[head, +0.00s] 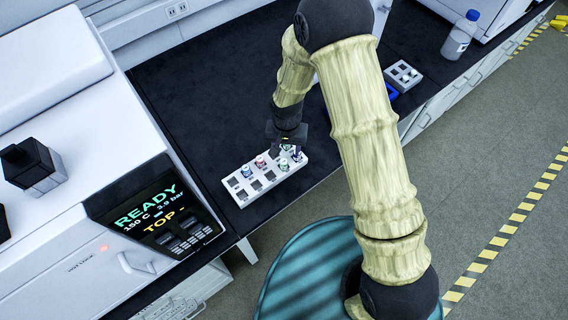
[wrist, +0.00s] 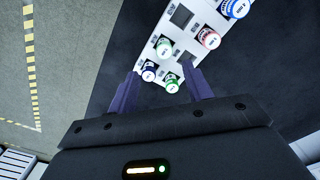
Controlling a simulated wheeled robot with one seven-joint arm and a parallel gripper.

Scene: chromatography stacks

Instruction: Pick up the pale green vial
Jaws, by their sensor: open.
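A white vial rack (head: 240,197) stands on the dark bench, with several capped vials in it. In the wrist view, a pale green vial (wrist: 164,47) sits in the rack (wrist: 222,28) just beyond my fingertips. A stronger green vial (wrist: 171,82) and a dark blue vial (wrist: 149,70) sit nearer, between my fingers in the picture. My gripper (wrist: 161,69) is open and empty, pointing at this end of the rack. In the head view my gripper (head: 287,146) is over the rack's far right end and partly hides the vials there.
A pink-red vial (wrist: 208,38) and a blue vial (wrist: 235,8) stand farther along the rack. A grey rack (head: 403,75) and a blue item (head: 391,92) lie behind my arm. A bottle (head: 460,36) stands at right. The instrument (head: 150,215) is at left.

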